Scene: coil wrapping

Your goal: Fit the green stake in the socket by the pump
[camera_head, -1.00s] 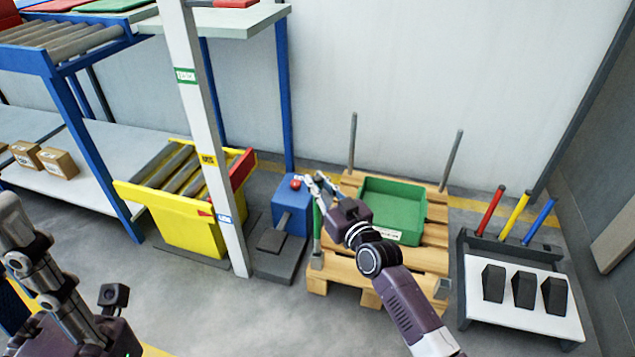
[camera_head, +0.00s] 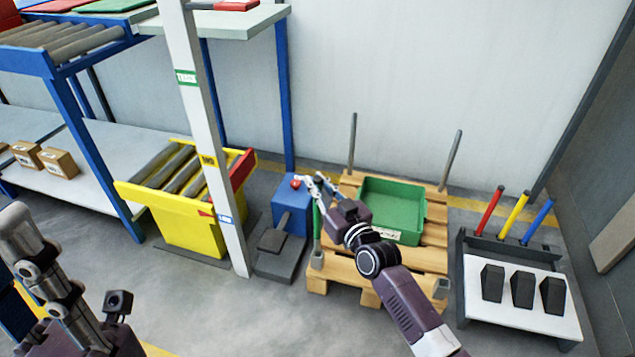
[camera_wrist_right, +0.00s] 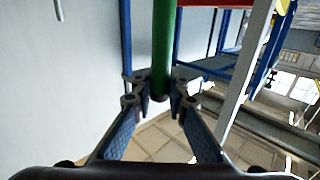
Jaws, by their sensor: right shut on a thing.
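The green stake (camera_head: 317,221) stands roughly upright at the pallet's front left corner, beside the blue pump (camera_head: 291,205) with its red button. My right gripper (camera_head: 316,186) is shut on it near its top. In the right wrist view the green stake (camera_wrist_right: 164,45) runs between the fingertips of the right gripper (camera_wrist_right: 160,90). The grey socket (camera_head: 317,261) by the pump is directly below the stake. I cannot tell whether the stake's lower end is inside it or just above. My left arm shows at lower left, but its jaws are out of view.
A green crate (camera_head: 392,207) sits on the wooden pallet (camera_head: 432,262). Two grey stakes (camera_head: 352,142) stand at its back corners; another socket (camera_head: 440,288) is at front right. A rack (camera_head: 540,265) holds red, yellow and blue sticks.

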